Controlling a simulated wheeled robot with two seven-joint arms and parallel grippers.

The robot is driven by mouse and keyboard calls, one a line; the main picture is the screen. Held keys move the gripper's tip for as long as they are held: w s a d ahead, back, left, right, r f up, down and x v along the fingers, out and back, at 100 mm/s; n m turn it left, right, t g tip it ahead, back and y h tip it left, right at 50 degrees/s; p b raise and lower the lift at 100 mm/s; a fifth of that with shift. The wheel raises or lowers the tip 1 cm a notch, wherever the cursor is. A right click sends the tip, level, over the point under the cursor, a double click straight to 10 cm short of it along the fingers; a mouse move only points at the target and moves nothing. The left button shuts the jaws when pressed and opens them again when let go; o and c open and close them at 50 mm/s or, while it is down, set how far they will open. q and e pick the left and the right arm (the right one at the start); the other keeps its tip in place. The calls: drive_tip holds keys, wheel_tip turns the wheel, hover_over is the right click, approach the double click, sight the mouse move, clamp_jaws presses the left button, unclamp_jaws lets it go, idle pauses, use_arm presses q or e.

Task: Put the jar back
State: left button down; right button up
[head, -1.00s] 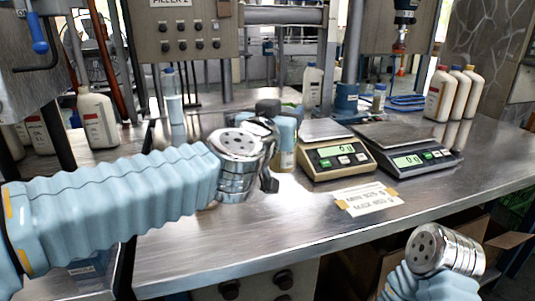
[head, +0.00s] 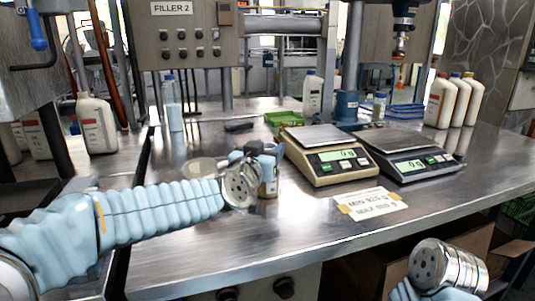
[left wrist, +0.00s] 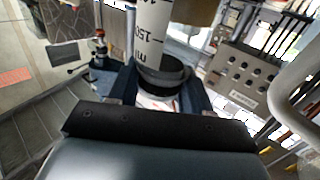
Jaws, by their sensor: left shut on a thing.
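The jar has an amber-brown part low down and is partly hidden by my wrist. In the left wrist view, the gripper (left wrist: 162,88) is shut on the jar. Its white scale strip with dark marks and "150" (left wrist: 152,38) shows there, with a dark ring near the fingers. I cannot tell if the jar touches the table. My right wrist is at the bottom right, but its fingers are not visible.
The left scale (head: 325,167) and right scale (head: 407,162) have bare pans. A green tray (head: 284,118) and dark block (head: 238,126) lie behind. White bottles (head: 439,103) stand at the right. A paper notice (head: 370,204) lies in front.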

use_arm(q)
drive_tip(key=shift+f, duration=0.1)
drive_tip(key=shift+c, duration=2.4)
unclamp_jaws()
drive_tip(key=shift+s, duration=0.25)
drive_tip(key=v, duration=1.1)
drive_tip(key=shift+s, duration=0.3)
drive_tip(key=shift+a, duration=0.15)
